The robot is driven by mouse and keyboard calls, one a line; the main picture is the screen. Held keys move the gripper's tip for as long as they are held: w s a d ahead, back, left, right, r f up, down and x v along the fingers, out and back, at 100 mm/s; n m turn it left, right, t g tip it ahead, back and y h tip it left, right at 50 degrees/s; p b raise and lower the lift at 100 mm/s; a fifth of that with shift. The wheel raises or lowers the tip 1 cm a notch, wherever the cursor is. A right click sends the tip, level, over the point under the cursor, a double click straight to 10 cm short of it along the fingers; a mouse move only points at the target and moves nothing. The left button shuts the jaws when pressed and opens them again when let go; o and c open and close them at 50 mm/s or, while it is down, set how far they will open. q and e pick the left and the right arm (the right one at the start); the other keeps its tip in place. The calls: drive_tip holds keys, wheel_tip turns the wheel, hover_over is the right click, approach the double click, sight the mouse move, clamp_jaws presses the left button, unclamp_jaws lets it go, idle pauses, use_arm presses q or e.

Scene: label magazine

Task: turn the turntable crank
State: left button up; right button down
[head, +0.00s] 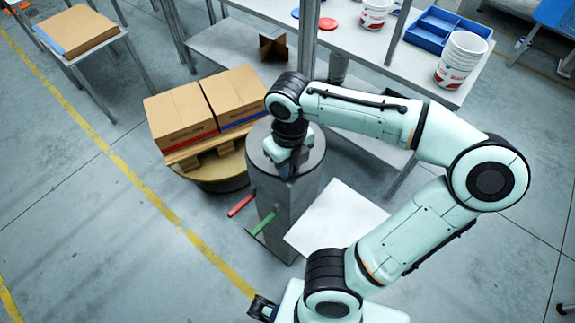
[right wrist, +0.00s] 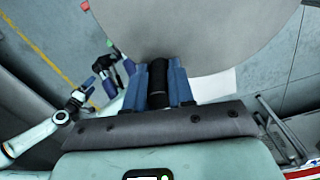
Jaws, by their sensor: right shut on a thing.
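The crank handle (right wrist: 158,85) is a short black upright grip, seen in the right wrist view at the edge of a round grey top (right wrist: 200,35). My right gripper (right wrist: 160,78) is shut on it, with one blue finger on each side. In the head view my right gripper (head: 289,163) is over the top of the grey pedestal (head: 292,215) and hides the handle. The turntable (head: 222,182), a round yellowish platform, stands left of the pedestal and bears a pallet with two cardboard boxes (head: 182,118). My left gripper (right wrist: 112,72) shows small in the right wrist view; its jaw state is unclear.
A red bar (head: 240,205) and a green bar (head: 263,224) stick out low from the pedestal. A white panel (head: 335,215) lies to its right. Behind is a bench with white buckets (head: 461,60) and a blue bin (head: 432,32).

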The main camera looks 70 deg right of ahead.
drive_tip(key=shift+s+d+n, duration=0.25)
drive_tip(key=shift+s+n, duration=0.1)
drive_tip(key=shift+n, duration=0.25)
drive_tip(key=c, duration=1)
unclamp_jaws()
drive_tip(key=shift+o, duration=0.2)
wheel_tip(320, 180, up, 14)
drive_tip(key=p, duration=0.2)
drive_tip(key=shift+f, duration=0.25)
